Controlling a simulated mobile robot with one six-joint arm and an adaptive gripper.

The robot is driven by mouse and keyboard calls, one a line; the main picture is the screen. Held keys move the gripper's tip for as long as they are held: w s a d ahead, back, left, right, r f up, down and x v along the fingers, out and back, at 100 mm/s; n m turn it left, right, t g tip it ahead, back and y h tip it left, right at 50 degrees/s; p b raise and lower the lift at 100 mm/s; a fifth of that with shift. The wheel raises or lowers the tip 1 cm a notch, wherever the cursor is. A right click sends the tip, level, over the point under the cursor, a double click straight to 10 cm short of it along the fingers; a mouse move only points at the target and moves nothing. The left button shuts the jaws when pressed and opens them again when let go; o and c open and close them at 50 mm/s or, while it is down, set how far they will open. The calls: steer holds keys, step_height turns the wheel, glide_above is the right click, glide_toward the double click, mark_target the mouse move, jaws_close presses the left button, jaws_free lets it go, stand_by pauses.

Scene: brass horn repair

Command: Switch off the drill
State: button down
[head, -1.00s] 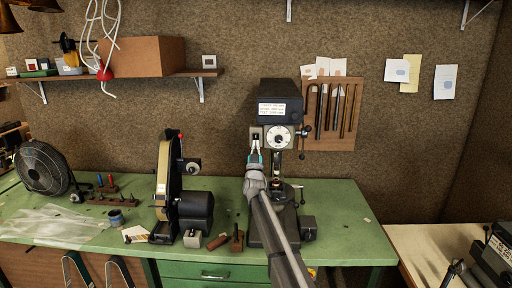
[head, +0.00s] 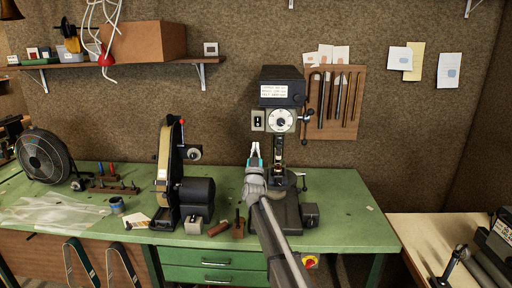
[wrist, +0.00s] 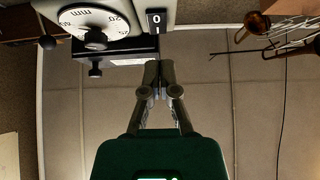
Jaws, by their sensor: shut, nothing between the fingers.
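The drill (head: 282,88) is a dark bench drill press with a white round dial, standing on the green bench. Its black rocker switch (head: 258,120) sits on a pale plate left of the dial. In the wrist view the switch (wrist: 156,22) shows a 0 and a line mark, beside the dial (wrist: 94,22). I cannot tell which side is pressed in. My gripper (head: 255,146) is shut and empty, just below the switch in the head view. In the wrist view its fingertips (wrist: 151,66) are apart from the switch in the picture; the depth gap is unclear.
A belt sander (head: 166,175) and a fan (head: 45,158) stand left on the green bench (head: 345,205). A tool rack (head: 346,128) hangs right of the drill. A red and yellow switch (head: 310,261) is on the bench front. Brass instruments (wrist: 290,25) show in the wrist view.

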steer(key=shift+s+f+b, duration=0.65)
steer(key=shift+f+b, duration=0.15)
steer(key=shift+f, duration=0.15)
steer(key=shift+s+f+b, duration=0.65)
steer(key=shift+f+b, duration=0.1)
steer(key=shift+f, duration=0.15)
steer(key=s+d+f+n+g+y, duration=0.1)
steer(key=s+d+f+g, duration=0.3)
steer(key=f, duration=0.3)
steer(key=s+d+f+n+g+y, duration=0.1)
steer(key=s+f+g, duration=0.3)
steer(key=f+g, duration=0.25)
steer(key=s+d+f+n+g+y, duration=0.1)
steer(key=s+d+f+g+y, duration=0.15)
steer(key=s+f+g, duration=0.4)
steer(key=s+d+f+g+h, duration=0.1)
steer(key=s+d+f+g, duration=0.2)
steer(key=s, duration=0.5)
steer(key=s+d+f+m+g+h, duration=0.1)
steer(key=s+d+f+g, duration=0.2)
steer(key=s, duration=0.5)
steer(key=s+d+f+m+g+h, duration=0.1)
steer(key=s+d+f, duration=0.3)
steer(key=s, duration=0.4)
steer(key=shift+s+f+g, duration=0.15)
steer(key=shift+s+g, duration=0.25)
steer(key=shift+g, duration=0.5)
steer(key=shift+d, duration=0.1)
